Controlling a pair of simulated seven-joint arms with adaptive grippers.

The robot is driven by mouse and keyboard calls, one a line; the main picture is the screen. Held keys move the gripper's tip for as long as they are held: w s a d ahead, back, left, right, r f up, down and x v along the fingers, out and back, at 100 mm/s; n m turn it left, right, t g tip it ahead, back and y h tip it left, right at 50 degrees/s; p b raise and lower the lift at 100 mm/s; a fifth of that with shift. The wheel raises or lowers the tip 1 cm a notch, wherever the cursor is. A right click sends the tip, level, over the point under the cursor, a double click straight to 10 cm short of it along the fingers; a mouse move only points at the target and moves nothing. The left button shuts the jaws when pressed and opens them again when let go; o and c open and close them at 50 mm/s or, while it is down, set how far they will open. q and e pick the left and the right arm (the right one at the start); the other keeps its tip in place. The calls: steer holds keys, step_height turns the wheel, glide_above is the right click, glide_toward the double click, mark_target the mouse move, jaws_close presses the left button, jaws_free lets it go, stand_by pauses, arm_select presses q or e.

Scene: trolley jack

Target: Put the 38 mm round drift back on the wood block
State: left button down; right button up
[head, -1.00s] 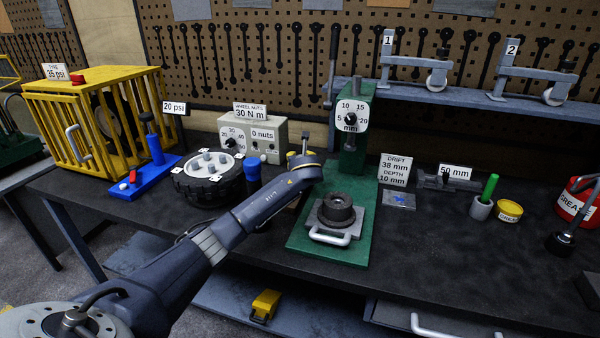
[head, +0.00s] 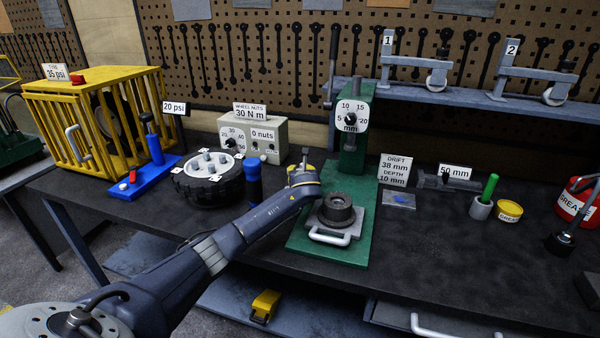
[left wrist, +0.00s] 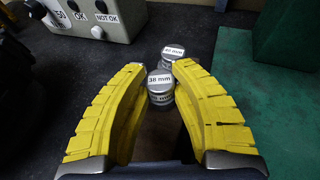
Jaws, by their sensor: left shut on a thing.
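The 38 mm round drift (left wrist: 160,82) is a short silver cylinder with a label on its top face. In the left wrist view it sits between the yellow fingertips of my left gripper (left wrist: 162,72), which is shut on it. A dark brown surface, apparently the wood block (left wrist: 158,138), shows below it between the fingers. I cannot tell whether the drift touches the block. Another silver drift (left wrist: 173,52) stands just behind. In the head view my left gripper (head: 303,165) is left of the green press and its wrist hides the drifts and block. My right gripper is not in view.
The green press (head: 300,241) carries a dark hub (head: 336,208) close to the right of my left gripper. A blue cylinder (head: 253,182), a tyre (head: 208,185) and a grey gauge box (head: 270,137) stand to the left and behind.

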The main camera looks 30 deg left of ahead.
arm_select(q)
steer(key=shift+f, duration=0.1)
steer(key=c, duration=1.1)
jaws_free()
steer(key=shift+c, duration=0.2)
steer(key=shift+s+d, duration=0.1)
steer(key=v, duration=1.2)
